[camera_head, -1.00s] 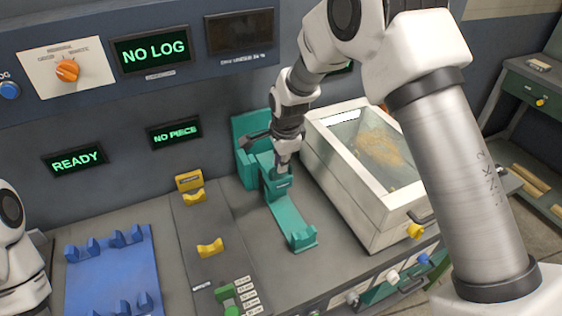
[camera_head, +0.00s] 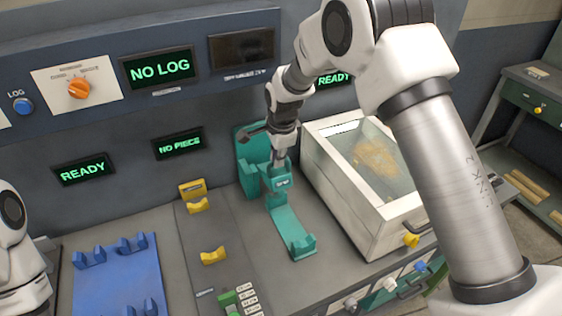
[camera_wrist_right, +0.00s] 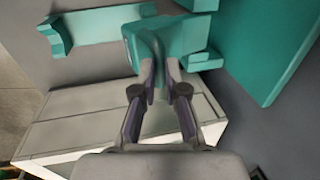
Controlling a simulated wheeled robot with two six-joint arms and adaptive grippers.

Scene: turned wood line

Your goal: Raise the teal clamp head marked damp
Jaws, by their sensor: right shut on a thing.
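The teal clamp head (camera_head: 279,184), with a small label on its front, stands on the teal clamp fixture, over the back part of its long bed (camera_head: 292,228). A teal upright plate (camera_head: 246,150) is behind it. My right gripper (camera_head: 279,163) comes down from above and is shut on the clamp head. In the right wrist view, the fingers (camera_wrist_right: 161,72) close around a thin upright handle on the clamp head (camera_wrist_right: 178,38). The label is too small to read surely. At the left edge only part of my left arm shows; its gripper is out of the picture.
A white glass-topped bin (camera_head: 340,200) stands close on the right of the clamp. Yellow cradles (camera_head: 213,256) and a blue rack (camera_head: 118,275) are to the left. A wall panel with an orange knob (camera_head: 79,88) and lit displays rises behind.

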